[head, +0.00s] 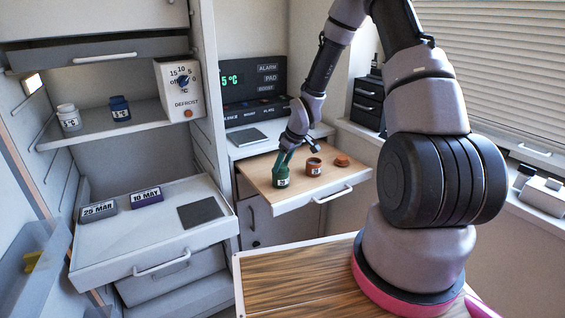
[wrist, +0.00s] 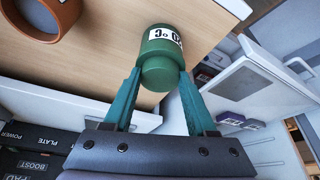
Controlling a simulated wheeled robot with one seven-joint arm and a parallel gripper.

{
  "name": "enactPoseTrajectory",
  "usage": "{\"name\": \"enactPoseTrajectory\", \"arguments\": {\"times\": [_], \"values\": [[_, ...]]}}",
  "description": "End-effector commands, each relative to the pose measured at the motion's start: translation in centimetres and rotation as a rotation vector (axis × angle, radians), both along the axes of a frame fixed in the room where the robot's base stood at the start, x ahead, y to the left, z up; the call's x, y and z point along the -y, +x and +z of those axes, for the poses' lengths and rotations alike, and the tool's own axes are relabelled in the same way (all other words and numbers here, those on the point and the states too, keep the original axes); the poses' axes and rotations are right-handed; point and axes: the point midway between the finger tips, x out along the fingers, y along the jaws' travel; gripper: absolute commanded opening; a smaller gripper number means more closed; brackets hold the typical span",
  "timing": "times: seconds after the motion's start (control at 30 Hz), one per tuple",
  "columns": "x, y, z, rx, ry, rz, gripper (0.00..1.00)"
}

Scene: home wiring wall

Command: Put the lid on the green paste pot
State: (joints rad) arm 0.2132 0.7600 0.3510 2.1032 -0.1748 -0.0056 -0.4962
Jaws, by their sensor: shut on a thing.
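The green paste pot (head: 282,181) is at the left part of the wooden pull-out top, upright, with a white label. In the wrist view the green pot (wrist: 160,44) has a narrower green cap-like part (wrist: 159,74) on its near end, in line with the body. My gripper (head: 284,158) comes down from above, and its two teal fingers are shut on that narrower part, also in the wrist view (wrist: 160,78). I cannot tell whether the pot's base touches the wood.
An orange-brown pot (head: 313,167), open at the top, stands to the right on the pull-out top (head: 300,190). An orange lid (head: 342,160) lies farther right. A fridge shelf at left holds a white bottle (head: 69,118) and a blue bottle (head: 120,108).

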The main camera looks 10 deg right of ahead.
Motion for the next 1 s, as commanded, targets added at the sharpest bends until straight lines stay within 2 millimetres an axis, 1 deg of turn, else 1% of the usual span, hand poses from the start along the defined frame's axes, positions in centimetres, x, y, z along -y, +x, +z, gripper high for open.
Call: {"name": "enactPoseTrajectory", "arguments": {"times": [0.03,0.07,0.1,0.13,0.17,0.43,0.57,0.67,0.9,1.0], "values": [[0.0,0.0,-0.1,0.0,0.0,0.0,0.04],[0.0,0.0,-0.1,0.0,0.0,0.0,0.61],[0.0,0.0,-0.1,0.0,0.0,0.0,0.76],[0.0,0.0,-0.1,0.0,0.0,0.0,0.87],[0.0,0.0,-0.1,0.0,0.0,0.0,0.92],[0.0,0.0,-0.1,0.0,0.0,0.0,0.92],[0.3,-0.1,0.6,0.001,0.0,-0.001,0.92],[0.6,-0.6,2.0,0.003,0.0,-0.001,0.92],[1.9,-2.0,6.6,0.004,-0.001,-0.002,0.92],[2.3,-2.6,8.1,0.003,0.0,-0.003,0.92]]}}
